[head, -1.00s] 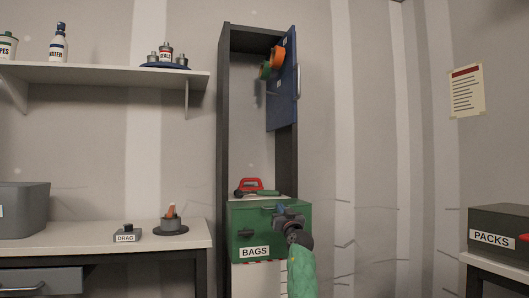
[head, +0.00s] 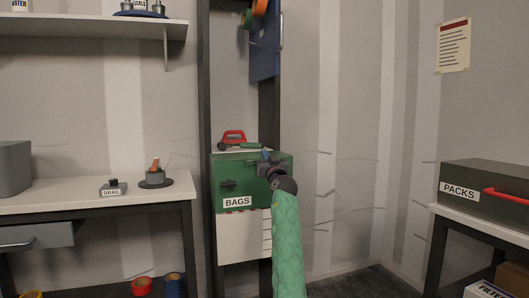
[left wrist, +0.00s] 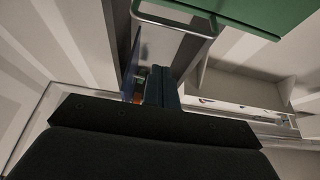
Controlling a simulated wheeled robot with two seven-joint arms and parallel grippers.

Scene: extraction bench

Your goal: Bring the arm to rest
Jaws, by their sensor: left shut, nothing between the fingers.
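My left arm comes up from the bottom of the head view in a green sleeve. Its gripper (head: 268,165) is in front of the right part of the green BAGS box (head: 228,186), near its upper edge. I cannot tell whether they touch. In the left wrist view the dark gripper (left wrist: 158,88) is shut with nothing visible in it. A green panel with a metal bar handle shows at the top of that view. My right gripper is not in view.
A tall dark cabinet frame (head: 205,110) with an open blue door (head: 265,50) holds the box. A bench (head: 70,195) stands at left with a DRAG block (head: 112,188). A PACKS case (head: 480,185) sits on a table at right. Floor shows between them.

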